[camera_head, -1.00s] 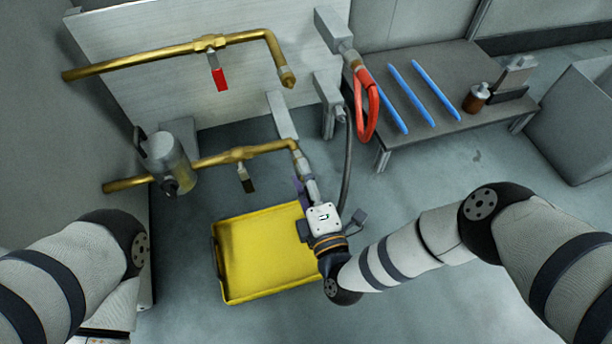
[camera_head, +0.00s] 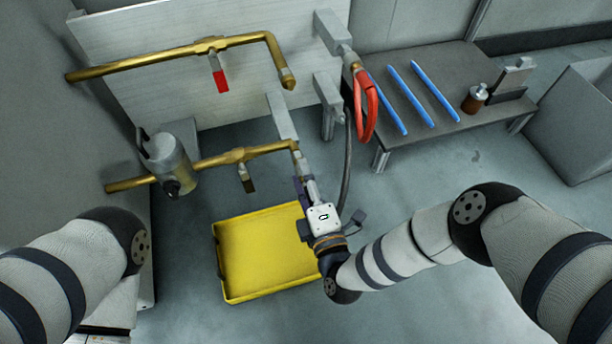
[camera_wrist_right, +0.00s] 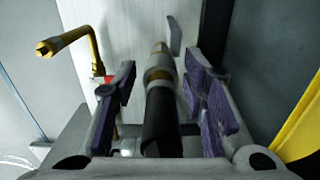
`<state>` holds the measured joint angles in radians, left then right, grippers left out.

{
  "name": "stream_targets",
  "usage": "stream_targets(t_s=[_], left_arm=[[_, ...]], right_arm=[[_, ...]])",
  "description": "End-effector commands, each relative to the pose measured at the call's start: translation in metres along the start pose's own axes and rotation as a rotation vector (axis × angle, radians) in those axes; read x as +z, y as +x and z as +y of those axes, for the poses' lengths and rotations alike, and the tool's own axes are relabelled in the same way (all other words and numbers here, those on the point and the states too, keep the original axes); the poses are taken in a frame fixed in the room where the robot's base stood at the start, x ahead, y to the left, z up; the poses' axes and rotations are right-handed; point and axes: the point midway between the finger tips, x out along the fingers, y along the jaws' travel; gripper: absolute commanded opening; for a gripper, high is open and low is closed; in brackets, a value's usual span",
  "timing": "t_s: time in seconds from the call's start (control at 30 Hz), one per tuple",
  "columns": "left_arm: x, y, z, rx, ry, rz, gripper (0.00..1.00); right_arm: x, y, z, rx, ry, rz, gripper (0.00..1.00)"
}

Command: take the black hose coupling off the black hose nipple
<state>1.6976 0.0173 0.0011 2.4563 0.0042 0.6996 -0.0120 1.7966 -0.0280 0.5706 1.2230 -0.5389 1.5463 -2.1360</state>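The black hose nipple is at the down-turned end of the lower brass pipe (camera_head: 270,148), which has a black-handled valve (camera_head: 246,175). The hose coupling (camera_head: 298,160) lines up with that pipe end in the head view; I cannot tell how firmly it sits. In the right wrist view the coupling (camera_wrist_right: 160,82) shows a metal collar with the black hose (camera_wrist_right: 162,125) running back toward the wrist. My right gripper (camera_head: 306,188) is just below the pipe end. Its purple finger pads stand on both sides of the hose with gaps visible. My left gripper is out of view.
A yellow tray (camera_head: 222,262) lies on the floor beside my right gripper. The upper brass pipe (camera_head: 150,58) has a red-handled valve (camera_head: 221,80) and a free end. A red hose (camera_head: 373,112) hangs from a wall holder. A bench (camera_head: 455,65) carries blue rods and a brown bottle (camera_head: 475,98).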

Motion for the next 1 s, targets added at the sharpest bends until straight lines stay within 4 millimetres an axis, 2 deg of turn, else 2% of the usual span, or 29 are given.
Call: stream_targets(t_s=[0.07, 0.23, 0.27, 0.47, 1.0], left_arm=[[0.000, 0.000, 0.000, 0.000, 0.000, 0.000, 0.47], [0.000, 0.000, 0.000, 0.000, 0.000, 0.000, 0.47], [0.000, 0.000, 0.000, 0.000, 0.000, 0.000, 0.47], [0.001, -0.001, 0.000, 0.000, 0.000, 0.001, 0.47], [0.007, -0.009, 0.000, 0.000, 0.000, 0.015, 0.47]], right_arm=[[0.000, 0.000, -0.001, -0.001, 0.000, 0.000, 0.39], [0.000, 0.000, -0.001, -0.001, 0.000, 0.000, 0.03], [0.000, 0.000, -0.001, -0.001, 0.000, 0.000, 0.00], [0.000, -0.002, 0.000, 0.000, 0.000, 0.000, 0.00], [-0.001, -0.024, 0.001, -0.001, 0.000, 0.001, 0.00]])
